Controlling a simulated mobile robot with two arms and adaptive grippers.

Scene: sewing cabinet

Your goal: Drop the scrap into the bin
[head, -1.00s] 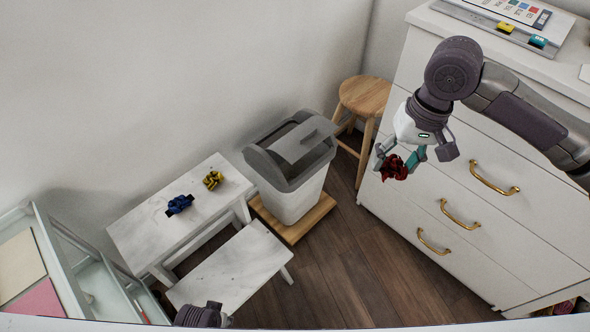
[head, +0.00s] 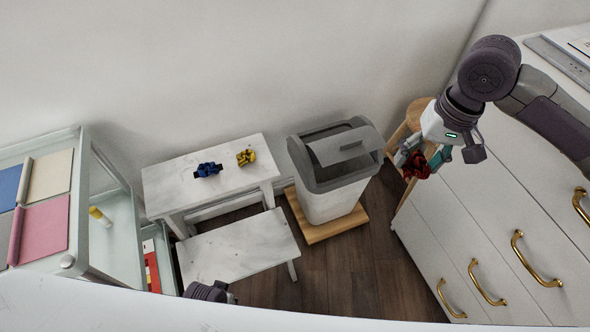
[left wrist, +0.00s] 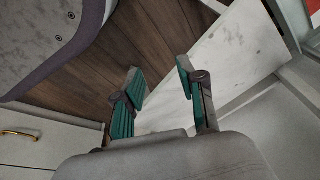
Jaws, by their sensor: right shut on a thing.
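A crumpled dark red scrap (head: 416,166) is held in my right gripper (head: 420,168), which is shut on it in the head view. The gripper hangs to the right of the bin, in front of the stool. The bin (head: 335,203) is white with a grey rim and a tilted grey lid. It stands on a wooden base, and the lid hides much of its opening. My left gripper (left wrist: 162,88) is open and empty in the left wrist view, above the floor and the low white bench. In the head view only a dark part of the left arm shows at the bottom.
A white two-step bench (head: 235,250) stands left of the bin. A blue scrap (head: 208,169) and a yellow scrap (head: 246,157) lie on its upper step. A wooden stool (head: 413,113) is behind my right gripper. White drawers (head: 480,220) stand at right, and a shelf cart (head: 70,250) at left.

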